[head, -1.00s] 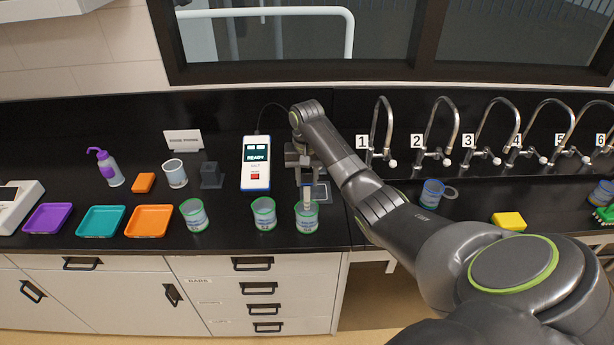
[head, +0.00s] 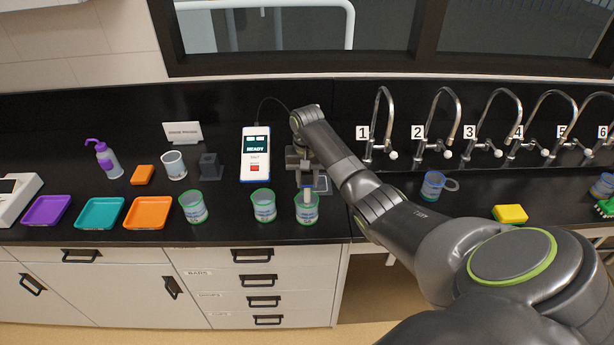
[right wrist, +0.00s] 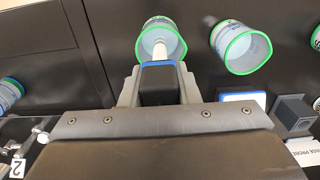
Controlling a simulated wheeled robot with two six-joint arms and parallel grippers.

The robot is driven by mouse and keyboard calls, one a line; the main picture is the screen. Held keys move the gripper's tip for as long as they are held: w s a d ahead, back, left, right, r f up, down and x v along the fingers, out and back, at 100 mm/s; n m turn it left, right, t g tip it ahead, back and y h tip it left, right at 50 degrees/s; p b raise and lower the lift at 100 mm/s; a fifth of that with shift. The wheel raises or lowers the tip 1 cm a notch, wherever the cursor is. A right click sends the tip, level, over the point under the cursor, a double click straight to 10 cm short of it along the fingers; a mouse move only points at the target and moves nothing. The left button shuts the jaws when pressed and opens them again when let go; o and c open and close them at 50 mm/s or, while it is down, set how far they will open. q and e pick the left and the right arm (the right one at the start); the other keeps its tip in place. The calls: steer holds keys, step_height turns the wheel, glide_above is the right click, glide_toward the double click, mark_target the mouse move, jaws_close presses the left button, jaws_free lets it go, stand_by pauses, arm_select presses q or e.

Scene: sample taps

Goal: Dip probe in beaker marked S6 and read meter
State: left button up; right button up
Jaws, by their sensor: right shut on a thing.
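My right gripper (head: 304,172) is shut on the probe, whose dark, blue-edged handle (right wrist: 160,82) shows between its fingers in the right wrist view. The probe's pale shaft (head: 307,195) points down into the rightmost of three green-rimmed beakers (head: 306,212). This beaker also shows in the right wrist view (right wrist: 150,33); the tip is hidden inside it, and its label is too small to read surely. The other green-rimmed beakers (head: 264,208) (head: 193,208) stand to its left. The white and blue meter (head: 255,160) behind them shows READY. My left gripper is not in view.
A dark block holder (head: 210,166), a white cup (head: 174,166), an orange sponge (head: 143,174) and a wash bottle (head: 105,160) stand left of the meter. Purple, teal (head: 100,213) and orange trays lie at the front left. Numbered taps (head: 384,125) line the right, beyond my arm.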

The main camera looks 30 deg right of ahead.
steer(key=shift+f+b, duration=0.45)
steer(key=shift+f, duration=1)
steer(key=shift+r, duration=0.15)
stand_by(1.1)
step_height(320, 180, up, 3)
steer(key=shift+f+p, duration=0.2)
steer(key=shift+p, duration=1.05)
steer(key=shift+r, duration=3.3)
